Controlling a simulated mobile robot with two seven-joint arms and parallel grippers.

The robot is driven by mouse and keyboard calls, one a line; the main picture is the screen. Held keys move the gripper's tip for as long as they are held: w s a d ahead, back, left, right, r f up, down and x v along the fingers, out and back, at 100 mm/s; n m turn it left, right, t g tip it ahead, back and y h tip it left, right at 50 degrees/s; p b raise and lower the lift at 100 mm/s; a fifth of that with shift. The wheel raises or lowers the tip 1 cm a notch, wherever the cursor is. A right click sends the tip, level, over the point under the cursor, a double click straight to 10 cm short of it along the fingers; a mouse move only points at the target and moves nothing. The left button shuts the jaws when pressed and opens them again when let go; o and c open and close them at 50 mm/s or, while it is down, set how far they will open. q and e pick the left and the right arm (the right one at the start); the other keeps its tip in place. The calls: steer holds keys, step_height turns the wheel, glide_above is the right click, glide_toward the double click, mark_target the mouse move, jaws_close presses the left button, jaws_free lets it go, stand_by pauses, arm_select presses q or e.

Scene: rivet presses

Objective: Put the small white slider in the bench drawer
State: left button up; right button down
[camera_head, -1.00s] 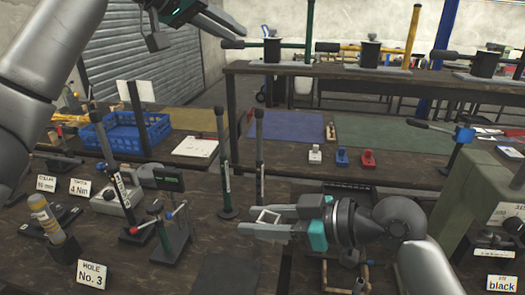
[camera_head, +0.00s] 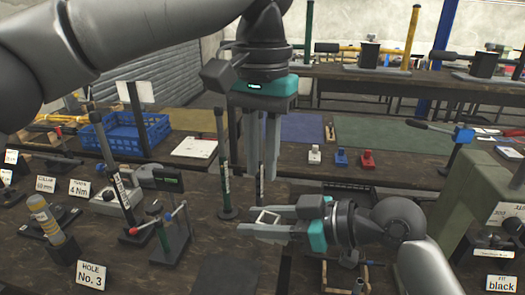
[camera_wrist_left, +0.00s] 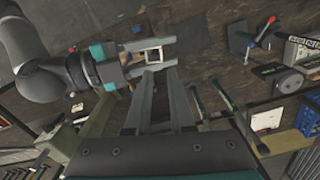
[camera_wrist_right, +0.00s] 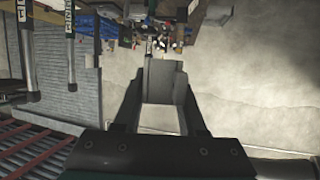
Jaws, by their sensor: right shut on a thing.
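My left gripper (camera_head: 260,178) points down over the bench, its two fingers apart with nothing between them. My right gripper (camera_head: 262,222) lies level lower down, pointing left, shut on a small pale square frame (camera_head: 257,217). The frame also shows between the right fingertips in the left wrist view (camera_wrist_left: 147,56). I cannot tell whether this frame is the slider. A small white block with a knob (camera_head: 314,154) stands farther back, beside a blue one (camera_head: 341,158) and a red one (camera_head: 367,159). I cannot make out the bench drawer for certain.
A blue crate (camera_head: 125,135) stands at the back left. Upright dark tools and a small stand (camera_head: 172,235) are left of the grippers. A sign marked Hole No. 3 (camera_head: 91,277) is at the front left. A green press (camera_head: 480,200) stands at right.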

mark_target(262, 216)
arm_select(q)
step_height(262, 216, down, 11)
steer(key=shift+f, duration=0.1)
stand_by(0.3)
steer(key=shift+c, duration=0.3)
jaws_close()
steer(key=shift+d, duration=0.15)
arm_select(e)
steer(key=shift+c, duration=2)
jaws_free()
